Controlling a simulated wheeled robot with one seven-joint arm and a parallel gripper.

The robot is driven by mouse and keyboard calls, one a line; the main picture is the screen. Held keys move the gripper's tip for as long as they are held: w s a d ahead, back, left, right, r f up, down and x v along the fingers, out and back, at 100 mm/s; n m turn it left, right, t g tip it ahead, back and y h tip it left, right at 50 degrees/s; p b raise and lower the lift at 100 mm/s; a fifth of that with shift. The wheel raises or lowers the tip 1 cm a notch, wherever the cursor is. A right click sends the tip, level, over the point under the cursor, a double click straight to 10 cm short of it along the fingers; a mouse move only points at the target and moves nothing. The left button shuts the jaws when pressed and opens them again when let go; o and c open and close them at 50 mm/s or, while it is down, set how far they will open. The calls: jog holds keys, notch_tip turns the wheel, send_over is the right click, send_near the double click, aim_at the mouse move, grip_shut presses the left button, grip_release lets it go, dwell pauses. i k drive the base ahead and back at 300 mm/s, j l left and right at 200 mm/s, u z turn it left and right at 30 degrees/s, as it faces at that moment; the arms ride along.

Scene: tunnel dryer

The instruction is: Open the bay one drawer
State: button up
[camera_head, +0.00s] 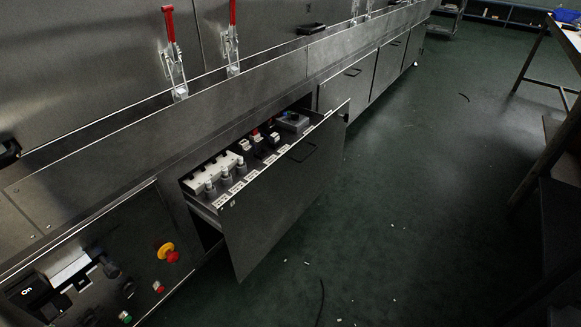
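The drawer (278,200) in the lower front of the dryer stands pulled out, its dark metal front well clear of the cabinet face. A dark bar handle (302,151) sits near the top of its front. Inside lie white blocks, grey cylinders and small red and black parts, with white labels along the front rim. No readable text marks which bay this is. My gripper is not in this view.
A control panel with a red and yellow stop button (168,252) is at lower left. Shut panels (346,86) continue along the dryer. A table (564,38) stands at right. Small scraps and a dark strip lie on the otherwise open green floor (400,200).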

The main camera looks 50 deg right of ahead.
aim_at(253, 219)
jog(key=j+z, duration=0.35)
jog(key=k+j+z, duration=0.15)
jog(key=j+z, duration=0.2)
jog(key=i+l+z, duration=0.25)
jog(key=l, duration=0.1)
